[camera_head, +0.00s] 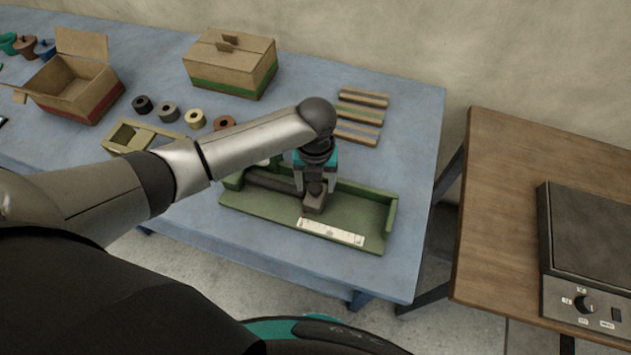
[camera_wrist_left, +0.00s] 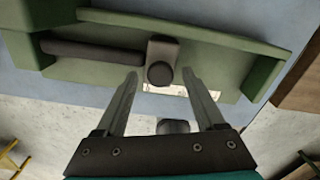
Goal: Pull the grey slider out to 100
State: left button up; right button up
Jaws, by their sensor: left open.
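The grey slider (camera_head: 314,203) sits in a long green tray (camera_head: 376,212), at the end of a dark rod (camera_head: 270,181) on the tray's left side. A white scale strip (camera_head: 331,232) runs along the tray's front edge; its numbers are too small to read. My left gripper (camera_head: 315,186) points down over the slider, with its fingers apart. In the left wrist view the slider's round knob (camera_wrist_left: 160,73) appears between the open fingertips (camera_wrist_left: 160,78), with a gap on each side. I cannot tell how far the fingers reach down around it.
Wooden strips (camera_head: 360,115) lie behind the tray on the blue table (camera_head: 412,150). A closed cardboard box (camera_head: 230,65), an open box (camera_head: 75,85) and several small rolls (camera_head: 168,111) stand farther left. A wooden table (camera_head: 510,180) with a dark device (camera_head: 590,240) is at right.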

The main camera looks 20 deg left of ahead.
pick_arm(q)
jog(key=shift+c, duration=0.2)
grip_shut()
dwell(0.4)
dwell(0.9)
